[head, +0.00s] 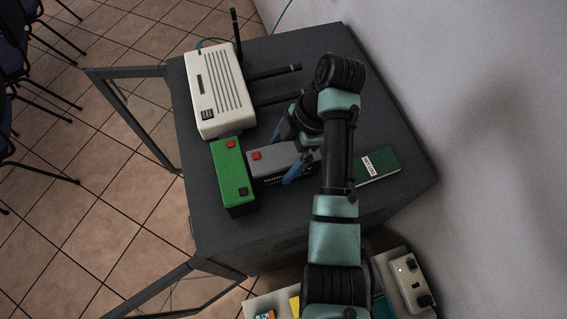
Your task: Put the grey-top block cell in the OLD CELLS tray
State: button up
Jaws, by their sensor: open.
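The grey-top block cell (268,157) lies on the dark cabinet top (210,240), with a red terminal showing at its left end. Its right part is hidden under my arm. My gripper (284,155) is open, with one blue finger on the far side of the grey block and the other on its near side. I cannot tell whether the fingers touch it. No tray that I can read as OLD CELLS shows in the head view.
A green block (231,176) stands close against the grey block's left end. A white router (214,92) with black antennas is behind. A dark green booklet (377,167) lies right of my arm. A white socket box (410,281) and small items are at the bottom. A wall is right.

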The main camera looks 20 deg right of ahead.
jog(key=shift+d+x, duration=0.15)
jog(key=shift+x, duration=1)
jog(key=shift+d+x, duration=0.15)
jog(key=shift+x, duration=1)
jog(key=shift+w+f, duration=0.1)
grip_shut()
jog(key=shift+w+d+p, duration=0.1)
jog(key=shift+w+p, duration=0.05)
jog(key=shift+p, duration=0.15)
